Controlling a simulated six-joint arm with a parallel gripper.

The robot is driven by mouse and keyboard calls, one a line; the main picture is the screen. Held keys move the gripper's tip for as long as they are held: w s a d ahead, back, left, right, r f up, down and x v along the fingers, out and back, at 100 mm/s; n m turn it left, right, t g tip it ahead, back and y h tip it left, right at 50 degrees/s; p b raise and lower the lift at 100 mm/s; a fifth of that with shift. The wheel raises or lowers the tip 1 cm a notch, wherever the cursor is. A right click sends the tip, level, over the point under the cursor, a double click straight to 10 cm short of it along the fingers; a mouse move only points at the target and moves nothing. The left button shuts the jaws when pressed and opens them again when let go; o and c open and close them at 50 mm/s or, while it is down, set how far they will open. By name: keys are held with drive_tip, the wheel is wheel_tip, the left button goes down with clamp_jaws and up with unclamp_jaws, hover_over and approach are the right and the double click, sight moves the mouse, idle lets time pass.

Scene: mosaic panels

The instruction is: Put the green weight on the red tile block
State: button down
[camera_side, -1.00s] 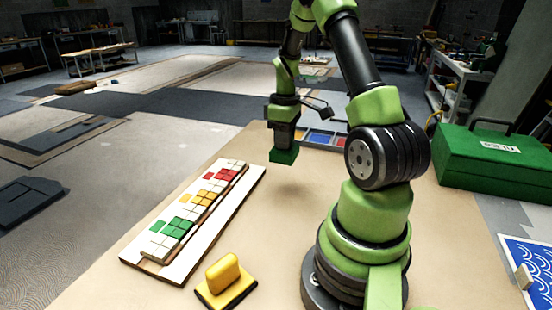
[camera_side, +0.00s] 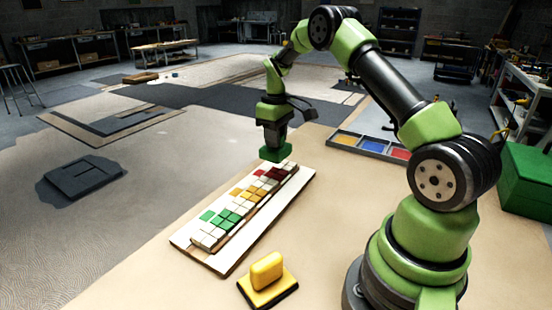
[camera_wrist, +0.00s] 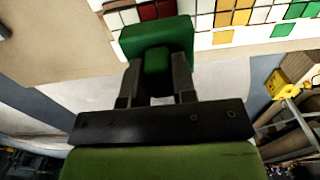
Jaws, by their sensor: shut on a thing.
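My gripper (camera_side: 273,141) is shut on the green weight (camera_side: 275,154) and holds it upright over the far end of the tile panel. The weight has a wide green base and a narrower grip; the wrist view shows the grip between my fingers (camera_wrist: 156,62) and the base (camera_wrist: 157,34) beyond. The red tile block (camera_side: 268,175) sits on the panel just below the weight in the side view. Its dark red tiles (camera_wrist: 150,11) show beside the weight in the wrist view, partly hidden by it. A gap between weight and tiles is hard to judge.
The white panel board (camera_side: 222,262) also carries green, yellow and white tiles. A yellow-handled tool (camera_side: 267,275) stands near the board's front end. A tray of coloured compartments (camera_side: 372,146) lies at the back right. The table between is clear.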

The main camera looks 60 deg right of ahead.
sight(276, 154)
drive_tip(key=shift+f, duration=2.5)
drive_tip(key=shift+f, duration=0.15)
drive_tip(key=c, duration=0.9)
unclamp_jaws()
